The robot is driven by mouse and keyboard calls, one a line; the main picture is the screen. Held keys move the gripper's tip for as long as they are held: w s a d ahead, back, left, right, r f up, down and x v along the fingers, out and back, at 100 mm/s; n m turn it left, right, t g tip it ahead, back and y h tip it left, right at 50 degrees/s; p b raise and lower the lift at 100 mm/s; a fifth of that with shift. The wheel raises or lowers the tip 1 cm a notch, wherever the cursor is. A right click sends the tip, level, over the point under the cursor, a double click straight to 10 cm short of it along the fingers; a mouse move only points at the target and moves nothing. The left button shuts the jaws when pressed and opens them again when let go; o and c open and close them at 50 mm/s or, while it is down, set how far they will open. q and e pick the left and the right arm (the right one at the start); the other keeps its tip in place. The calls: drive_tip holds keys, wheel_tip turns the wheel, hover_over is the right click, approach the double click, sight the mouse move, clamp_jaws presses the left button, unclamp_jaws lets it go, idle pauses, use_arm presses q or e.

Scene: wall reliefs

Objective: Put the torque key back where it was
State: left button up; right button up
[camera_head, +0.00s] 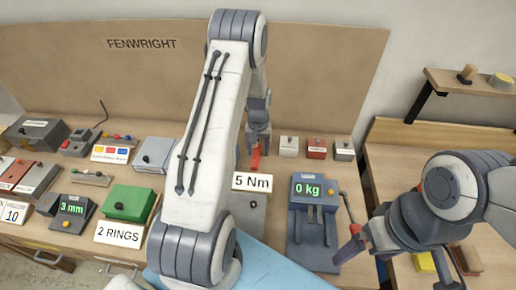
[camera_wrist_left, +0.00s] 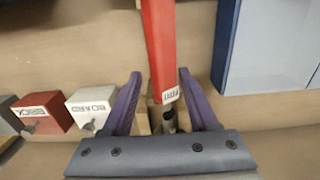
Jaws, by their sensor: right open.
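A long red handle with a small white label at its end shows in the left wrist view (camera_wrist_left: 160,45); a short grey stub shows below that end. I take it to be the torque key. It lies between the two purple fingers of my left gripper (camera_wrist_left: 160,78); I cannot tell if they press on it. In the head view the red piece (camera_head: 255,159) shows just below my left gripper (camera_head: 258,138), near the back panel. My right gripper (camera_head: 352,248) is open, beside the grey scale.
The grey scale (camera_head: 314,228) reads 0 kg. White, red and grey blocks (camera_head: 317,149) stand at the back right. A green box (camera_head: 130,203) and a "2 RINGS" sign (camera_head: 118,233) stand left. My left arm hides the middle of the bench.

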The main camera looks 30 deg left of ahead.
sight(259, 147)
use_arm(q)
drive_tip(key=shift+r, duration=0.2)
drive_tip(key=shift+w+r, duration=0.1)
drive_tip(key=shift+r, duration=0.1)
wheel_tip(259, 147, up, 10)
drive_tip(key=b, duration=0.3)
drive_tip(key=shift+r, duration=0.2)
drive_tip(key=s+d+r+m, duration=0.2)
drive_tip(key=s+d+r, duration=0.15)
drive_tip(key=d, duration=0.45)
drive_tip(key=s+d+r+m, duration=0.2)
drive_tip(key=s+d+r, duration=0.15)
drive_tip(key=d, duration=0.35)
drive_tip(key=s+d+r+m, duration=0.2)
drive_tip(key=s+d+m, duration=0.15)
drive_tip(key=d, duration=0.45)
drive_tip(key=s+d+m, duration=0.2)
drive_tip(key=s+d, duration=0.1)
drive_tip(key=s, duration=0.6)
drive_tip(key=s+d+m+h, duration=0.1)
drive_tip(key=s+d+m, duration=0.2)
drive_tip(key=s, duration=0.6)
drive_tip(key=shift+r, duration=0.35)
